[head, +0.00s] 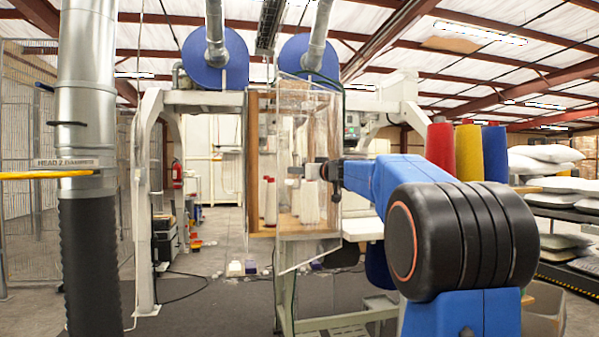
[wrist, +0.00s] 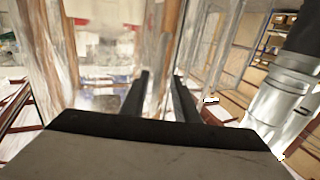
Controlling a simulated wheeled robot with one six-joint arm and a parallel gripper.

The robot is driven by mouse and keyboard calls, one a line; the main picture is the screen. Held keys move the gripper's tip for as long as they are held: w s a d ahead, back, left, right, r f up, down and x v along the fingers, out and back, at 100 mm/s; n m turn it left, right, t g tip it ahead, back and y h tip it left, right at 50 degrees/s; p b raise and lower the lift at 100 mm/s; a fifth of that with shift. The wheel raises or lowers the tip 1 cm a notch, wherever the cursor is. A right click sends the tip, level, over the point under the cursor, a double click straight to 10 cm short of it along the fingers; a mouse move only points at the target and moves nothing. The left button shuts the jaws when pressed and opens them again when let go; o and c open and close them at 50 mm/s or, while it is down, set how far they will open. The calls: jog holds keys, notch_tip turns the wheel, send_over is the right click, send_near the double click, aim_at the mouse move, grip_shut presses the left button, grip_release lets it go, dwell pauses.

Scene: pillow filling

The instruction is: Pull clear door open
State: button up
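The clear door (head: 308,115) is a see-through panel on the front of a wood-framed cabinet (head: 254,165), in the middle of the head view. The door's hinge side and any handle are not clear to see.
White cones stand inside the cabinet. A metal duct with a dark hose (head: 90,250) stands at the left. Red, yellow and blue rolls (head: 468,150) and stacked pillows (head: 545,155) are at the right. The floor left of the cabinet (head: 215,260) holds small items and a cable.

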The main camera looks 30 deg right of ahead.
grip_shut()
jog(key=shift+s+d, duration=0.1)
jog(key=s+d, duration=1.7)
jog(key=d, duration=0.3)
jog(key=shift+s+d+r, duration=0.15)
jog(key=shift+s, duration=0.1)
